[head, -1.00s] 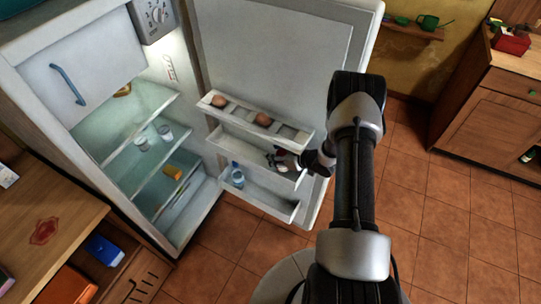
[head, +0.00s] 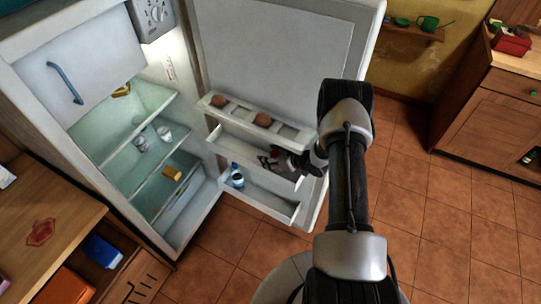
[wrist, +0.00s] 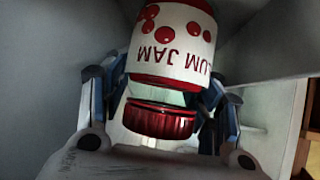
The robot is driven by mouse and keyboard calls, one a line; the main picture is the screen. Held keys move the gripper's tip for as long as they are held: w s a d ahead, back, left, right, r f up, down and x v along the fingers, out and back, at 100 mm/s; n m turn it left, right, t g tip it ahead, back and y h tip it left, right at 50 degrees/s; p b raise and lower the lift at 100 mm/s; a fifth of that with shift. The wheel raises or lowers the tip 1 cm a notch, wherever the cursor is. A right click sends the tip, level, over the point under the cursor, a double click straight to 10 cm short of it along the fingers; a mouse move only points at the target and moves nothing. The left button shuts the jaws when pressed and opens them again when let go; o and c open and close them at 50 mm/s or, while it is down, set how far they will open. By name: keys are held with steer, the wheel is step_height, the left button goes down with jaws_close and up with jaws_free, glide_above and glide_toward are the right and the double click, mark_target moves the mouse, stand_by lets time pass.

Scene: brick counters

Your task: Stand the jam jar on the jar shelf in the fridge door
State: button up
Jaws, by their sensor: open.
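The jam jar (wrist: 172,45) has a white label with red fruit, the letters "LUM JAM" and a red lid (wrist: 160,119). It is upside down in the wrist view, its lid towards my gripper (wrist: 163,80). The blue-grey fingers stand open on either side of the jar; whether they touch it I cannot tell. In the head view my gripper (head: 276,160) is at the middle door shelf (head: 232,151), which looks like the jar shelf. The jar is small and mostly hidden there, so its contact with the shelf floor is unclear.
The egg rack (head: 242,112) is just above, holding brown eggs. A blue-capped bottle (head: 237,176) stands on the lower door shelf (head: 262,205). The fridge door (head: 275,55) is open. Glasses (head: 164,133) stand inside the fridge.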

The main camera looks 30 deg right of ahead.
steer(key=shift+r, duration=0.2)
steer(key=p+v, duration=0.2)
steer(key=v, duration=0.4)
steer(key=shift+s+d+r, duration=0.1)
steer(key=shift+r, duration=0.1)
steer(key=shift+s+d+r, duration=0.15)
steer(key=shift+s+r, duration=0.1)
steer(key=shift+s, duration=0.2)
